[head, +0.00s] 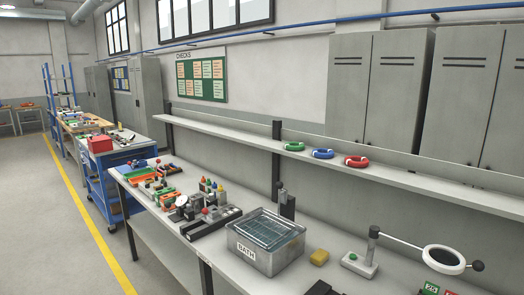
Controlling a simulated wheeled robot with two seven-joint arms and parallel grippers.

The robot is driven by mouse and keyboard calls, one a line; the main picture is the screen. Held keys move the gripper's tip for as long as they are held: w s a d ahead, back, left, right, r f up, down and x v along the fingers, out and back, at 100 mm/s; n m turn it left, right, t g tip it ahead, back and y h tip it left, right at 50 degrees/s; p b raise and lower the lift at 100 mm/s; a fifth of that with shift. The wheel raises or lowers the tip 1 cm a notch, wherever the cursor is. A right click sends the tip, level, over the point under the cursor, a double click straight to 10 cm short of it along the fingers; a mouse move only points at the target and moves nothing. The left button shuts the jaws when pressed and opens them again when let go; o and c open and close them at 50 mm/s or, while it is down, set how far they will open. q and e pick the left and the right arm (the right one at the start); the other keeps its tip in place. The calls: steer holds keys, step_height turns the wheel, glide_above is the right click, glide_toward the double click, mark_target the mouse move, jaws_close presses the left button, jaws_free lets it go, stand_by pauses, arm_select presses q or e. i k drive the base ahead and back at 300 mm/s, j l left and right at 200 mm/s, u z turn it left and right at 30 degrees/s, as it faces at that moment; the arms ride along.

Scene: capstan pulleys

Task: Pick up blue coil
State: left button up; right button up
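The blue coil (323,154) lies on the long wall shelf (240,134) above the workbench. It sits between a green coil (294,146) on its left and a red coil (357,162) on its right, with small gaps between them. All three are ring-shaped and lie flat near the shelf's front edge. Neither of my grippers shows clearly in the head view.
Lockers (395,95) stand behind the shelf. The shelf either side of the coils is clear.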

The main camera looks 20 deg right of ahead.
mark_target(319, 153)
steer(key=i+j+z, duration=0.2)
steer(key=i, duration=0.3)
steer(key=i+j+z, duration=0.15)
steer(key=i, duration=0.3)
steer(key=i+z, duration=0.15)
steer(key=z, duration=0.3)
steer(key=i+j+z, duration=0.1)
steer(key=z, duration=0.35)
steer(key=i+j+z, duration=0.1)
steer(key=z, duration=0.35)
steer(key=i+j+z, duration=0.15)
steer(key=z, duration=0.25)
